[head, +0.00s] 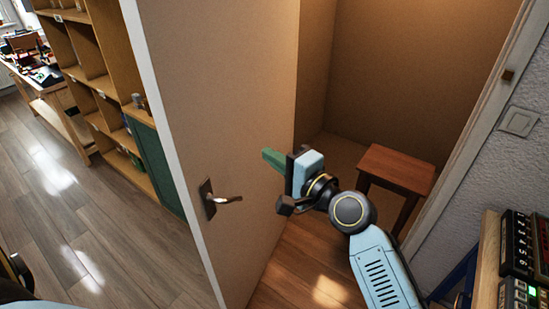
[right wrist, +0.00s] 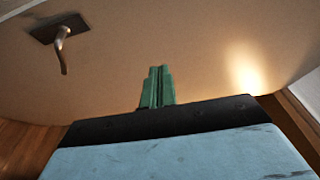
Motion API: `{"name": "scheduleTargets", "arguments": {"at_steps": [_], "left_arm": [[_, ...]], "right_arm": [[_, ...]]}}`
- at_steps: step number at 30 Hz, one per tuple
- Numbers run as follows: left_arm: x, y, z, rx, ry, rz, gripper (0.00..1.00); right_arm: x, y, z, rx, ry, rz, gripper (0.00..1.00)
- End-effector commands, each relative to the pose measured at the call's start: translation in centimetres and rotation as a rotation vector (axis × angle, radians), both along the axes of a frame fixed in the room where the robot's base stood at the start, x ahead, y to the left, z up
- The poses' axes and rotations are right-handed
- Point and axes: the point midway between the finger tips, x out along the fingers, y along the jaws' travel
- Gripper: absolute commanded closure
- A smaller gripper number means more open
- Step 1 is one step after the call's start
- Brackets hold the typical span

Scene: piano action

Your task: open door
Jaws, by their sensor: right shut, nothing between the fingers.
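The beige door (head: 225,110) stands ajar, with an opening to its right showing a small room behind. Its metal lever handle (head: 222,199) sits on a dark plate low on the door face. My right gripper (head: 268,157) has green fingers, shut and empty, pointing at the door face to the right of and above the handle. In the right wrist view the shut fingers (right wrist: 156,88) point at the door face, and the handle (right wrist: 62,48) is at the upper left, apart from them. Whether the fingertips touch the door I cannot tell. My left gripper is not in view.
A wooden stool (head: 397,168) stands inside the room beyond the opening. A light switch (head: 518,121) is on the right wall, above a shelf with dark devices (head: 517,245). Wooden shelving (head: 95,60) stands left of the door. The floor (head: 80,220) at left is clear.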

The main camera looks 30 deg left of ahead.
Motion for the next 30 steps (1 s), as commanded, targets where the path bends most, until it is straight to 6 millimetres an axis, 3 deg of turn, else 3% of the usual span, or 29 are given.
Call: {"name": "scheduleTargets", "arguments": {"at_steps": [7,13,24,30], "left_arm": [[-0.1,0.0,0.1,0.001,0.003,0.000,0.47],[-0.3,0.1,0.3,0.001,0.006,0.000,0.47],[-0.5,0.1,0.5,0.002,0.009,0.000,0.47],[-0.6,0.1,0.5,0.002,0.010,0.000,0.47]], "right_arm": [[0.1,-0.8,0.0,0.001,0.000,0.000,1.00],[0.1,-4.3,-0.1,-0.001,-0.001,0.004,1.00],[-6.6,-6.2,0.0,0.001,0.001,0.006,1.00],[-8.6,-6.9,0.0,0.000,0.000,0.005,1.00]]}}
